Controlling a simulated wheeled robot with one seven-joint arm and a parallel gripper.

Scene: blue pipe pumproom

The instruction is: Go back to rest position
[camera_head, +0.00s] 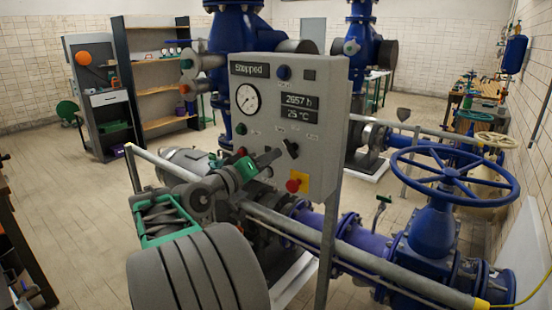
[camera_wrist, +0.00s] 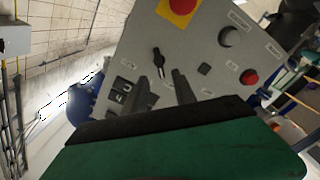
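My gripper (camera_head: 271,156) is at the front of the grey control panel (camera_head: 305,125), beside its lower buttons. In the wrist view my gripper's two dark fingers (camera_wrist: 162,85) stand apart with nothing seen between them. They point at the panel face, near the black rotary switch (camera_wrist: 158,62). That switch (camera_head: 292,148) also shows in the head view, just right of the gripper. I cannot tell whether a fingertip touches the panel. The panel's top display (camera_head: 250,69) reads "Stopped".
A red emergency button on a yellow plate (camera_head: 297,184) sits low on the panel. A grey rail (camera_head: 350,257) crosses in front below it. A blue handwheel valve (camera_head: 436,222) stands at right. Shelves (camera_head: 160,85) stand at the back left. The tiled floor at left is open.

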